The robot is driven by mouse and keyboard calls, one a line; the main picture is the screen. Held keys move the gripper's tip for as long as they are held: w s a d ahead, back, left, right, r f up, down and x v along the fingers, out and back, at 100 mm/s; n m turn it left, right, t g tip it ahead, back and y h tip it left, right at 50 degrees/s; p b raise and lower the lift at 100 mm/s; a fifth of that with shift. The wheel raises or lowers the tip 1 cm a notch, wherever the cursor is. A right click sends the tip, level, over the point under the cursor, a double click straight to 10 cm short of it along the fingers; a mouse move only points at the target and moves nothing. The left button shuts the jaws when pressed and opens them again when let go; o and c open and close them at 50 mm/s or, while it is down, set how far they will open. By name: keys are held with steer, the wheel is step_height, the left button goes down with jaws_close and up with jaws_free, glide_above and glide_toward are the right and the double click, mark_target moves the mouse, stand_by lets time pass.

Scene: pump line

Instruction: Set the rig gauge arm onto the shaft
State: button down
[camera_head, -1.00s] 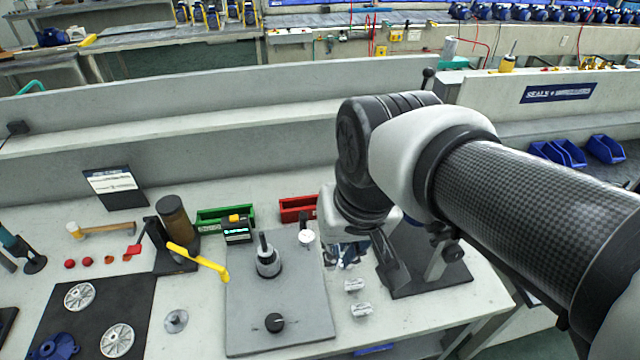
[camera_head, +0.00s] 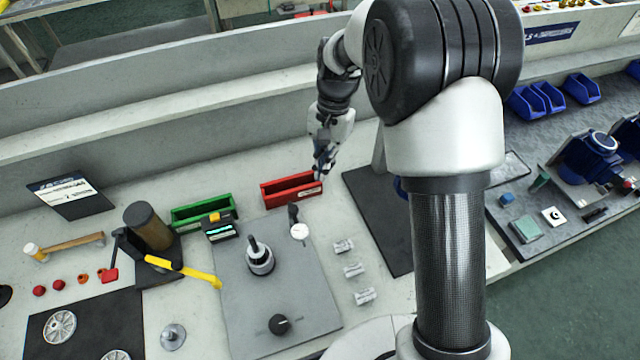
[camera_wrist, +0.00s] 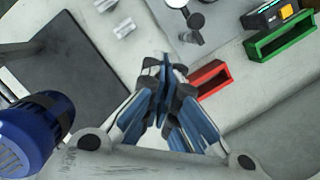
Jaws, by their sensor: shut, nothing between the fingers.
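The rig is a grey plate (camera_head: 290,295) on the bench. An upright metal shaft with a dark tip (camera_head: 260,257) stands on it. The gauge, a white round dial (camera_head: 299,231) beside a black post (camera_head: 293,213), sits at the plate's back right, apart from the shaft. In the wrist view the black post (camera_wrist: 195,27) shows near the top edge, with the dial cut off there. My gripper (camera_head: 324,170) hangs near the right end of the red bin, behind the plate. In the wrist view its fingers (camera_wrist: 163,62) are together and empty.
The red bin (camera_head: 291,190) and green bin (camera_head: 197,214) stand behind the plate. A labelled instrument (camera_head: 219,226) is beside the green one. Several small metal blocks (camera_head: 353,270) lie right of the plate. A yellow-handled arm (camera_head: 185,268) reaches toward its left edge.

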mark_target(296, 220)
steer(key=shift+w+f, duration=0.3)
steer(key=shift+f, duration=0.2)
steer(key=s+a+f+b, duration=0.3)
steer(key=s+f, duration=0.2)
steer(key=f, duration=0.4)
steer(key=shift+s+f, duration=0.25)
steer(key=shift+f, duration=0.1)
steer(key=shift+a, duration=0.15)
